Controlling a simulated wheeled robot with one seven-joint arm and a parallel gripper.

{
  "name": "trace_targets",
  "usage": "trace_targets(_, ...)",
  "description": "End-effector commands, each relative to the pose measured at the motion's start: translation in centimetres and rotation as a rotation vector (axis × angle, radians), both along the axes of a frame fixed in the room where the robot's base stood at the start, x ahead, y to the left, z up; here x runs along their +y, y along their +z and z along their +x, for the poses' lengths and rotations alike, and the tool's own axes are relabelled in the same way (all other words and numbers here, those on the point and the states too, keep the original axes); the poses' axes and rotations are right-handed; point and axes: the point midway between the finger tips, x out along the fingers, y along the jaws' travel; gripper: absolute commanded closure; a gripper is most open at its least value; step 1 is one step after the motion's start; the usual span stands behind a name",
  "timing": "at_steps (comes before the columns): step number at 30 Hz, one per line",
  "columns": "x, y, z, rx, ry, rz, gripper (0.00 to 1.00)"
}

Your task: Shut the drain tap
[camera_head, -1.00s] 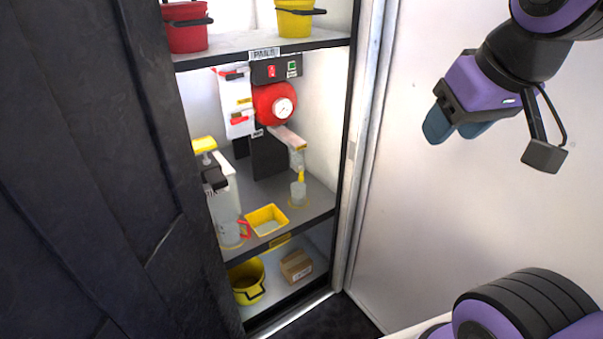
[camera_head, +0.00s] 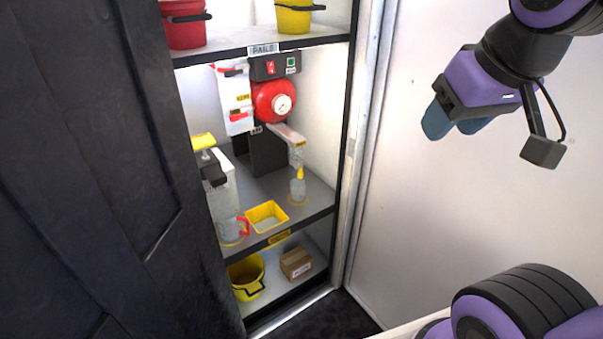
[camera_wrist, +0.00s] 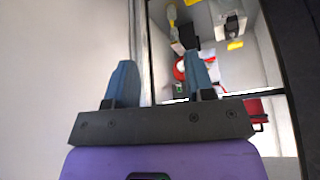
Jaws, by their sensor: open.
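My gripper (camera_head: 455,123) is open and empty, up in front of the pale wall right of the cabinet, well apart from everything inside it. Its two blue fingers also show spread in the wrist view (camera_wrist: 161,75). On the middle shelf stands a red round unit with a gauge (camera_head: 273,101). Beside it a white panel (camera_head: 234,98) carries an upper red lever (camera_head: 230,71) and a lower red lever (camera_head: 238,116). A spout (camera_head: 287,133) reaches out above a clear vessel with a yellow top (camera_head: 298,188). I cannot tell which part is the drain tap; the labels are too small.
A dark door (camera_head: 90,170) fills the left and partly hides the shelves. A white dispenser (camera_head: 222,190), a red-handled jug (camera_head: 230,230) and a yellow tray (camera_head: 267,217) stand on the middle shelf. A yellow bucket (camera_head: 246,278) and a carton (camera_head: 296,263) are below. Pails stand above.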

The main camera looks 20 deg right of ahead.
Motion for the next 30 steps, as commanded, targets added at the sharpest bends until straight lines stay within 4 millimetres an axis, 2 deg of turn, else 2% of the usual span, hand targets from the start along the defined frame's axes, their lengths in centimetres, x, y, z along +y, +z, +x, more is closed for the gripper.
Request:
trace_targets(4, -0.1, 0.3, 1.6, -0.014, 0.0, -0.01, 0.51)
trace_targets(8, -0.4, 0.9, 5.3, -0.049, 0.003, -0.034, 0.51)
trace_targets(13, -0.9, 1.3, 11.4, -0.114, 0.017, -0.071, 0.51)
trace_targets(20, -1.4, 0.8, 19.8, -0.202, 0.047, -0.11, 0.51)
trace_targets(26, -1.8, -0.7, 27.0, -0.278, 0.08, -0.133, 0.51)
trace_targets(30, -1.9, -2.5, 31.8, -0.332, 0.108, -0.142, 0.51)
